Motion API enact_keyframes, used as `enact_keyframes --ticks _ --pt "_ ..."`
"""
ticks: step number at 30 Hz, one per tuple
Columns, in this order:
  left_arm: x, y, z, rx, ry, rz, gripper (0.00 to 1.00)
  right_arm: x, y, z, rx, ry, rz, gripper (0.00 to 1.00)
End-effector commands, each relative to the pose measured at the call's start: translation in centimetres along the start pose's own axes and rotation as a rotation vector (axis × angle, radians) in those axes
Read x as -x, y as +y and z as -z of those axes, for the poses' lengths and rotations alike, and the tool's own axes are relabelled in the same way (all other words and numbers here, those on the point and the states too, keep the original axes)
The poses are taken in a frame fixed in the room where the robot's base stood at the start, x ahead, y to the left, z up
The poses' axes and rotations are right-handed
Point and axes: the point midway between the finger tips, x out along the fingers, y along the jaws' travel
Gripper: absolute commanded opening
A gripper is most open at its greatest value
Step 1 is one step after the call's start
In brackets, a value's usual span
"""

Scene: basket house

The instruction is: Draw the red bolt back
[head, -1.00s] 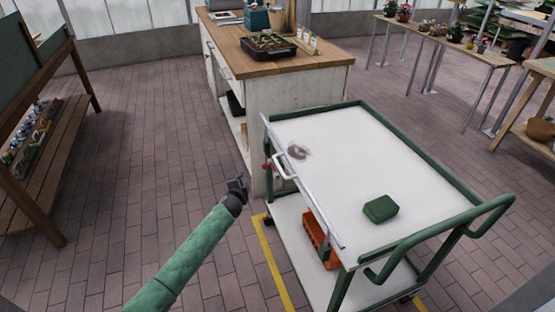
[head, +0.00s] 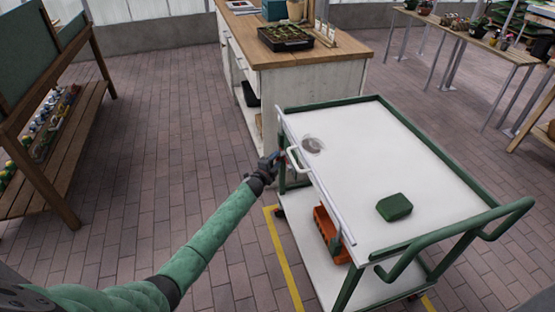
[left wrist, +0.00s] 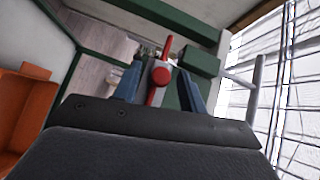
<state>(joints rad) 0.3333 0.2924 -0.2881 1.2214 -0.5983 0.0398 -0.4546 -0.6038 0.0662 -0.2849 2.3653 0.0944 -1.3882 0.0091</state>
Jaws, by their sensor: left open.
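The red bolt (left wrist: 160,73) shows in the left wrist view, with a round red knob and a thin red stem. It lies between the two blue fingers of my left gripper (left wrist: 160,90), which is open around it or just short of it; I cannot tell how deep. In the head view the left gripper (head: 271,162) is at the left side of the cart (head: 425,144), by the corner near the wooden bench, and mostly hides the bolt. A green latch block (left wrist: 198,61) is beside the bolt. My right gripper does not show.
A white handle (head: 298,161) on the cart's side is close to my gripper. A green box (head: 394,207) lies on the cart top and an orange crate (head: 331,232) on its lower shelf. A wooden bench (head: 290,54) stands behind.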

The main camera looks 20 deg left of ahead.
Motion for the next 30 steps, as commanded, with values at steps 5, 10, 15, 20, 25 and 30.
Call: enact_keyframes --ticks 5,10,15,20,25,30 --pt "-1.3 -0.1 0.0 0.001 0.0 0.0 0.42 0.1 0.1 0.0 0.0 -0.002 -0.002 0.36" --pt "-1.6 0.1 0.0 0.001 0.0 -0.001 0.42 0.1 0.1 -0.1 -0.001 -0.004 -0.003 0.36" --pt "-1.6 0.1 0.0 0.001 0.0 -0.001 0.42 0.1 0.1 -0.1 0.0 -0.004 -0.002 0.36" --pt "-1.6 0.0 0.0 0.001 0.0 -0.001 0.12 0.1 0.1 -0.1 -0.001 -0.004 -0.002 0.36" --pt "-1.6 0.0 0.0 0.001 0.0 -0.001 0.0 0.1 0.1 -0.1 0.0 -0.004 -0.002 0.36" --pt "-1.2 0.1 0.4 0.001 0.001 -0.001 0.0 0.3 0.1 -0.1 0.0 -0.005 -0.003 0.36"
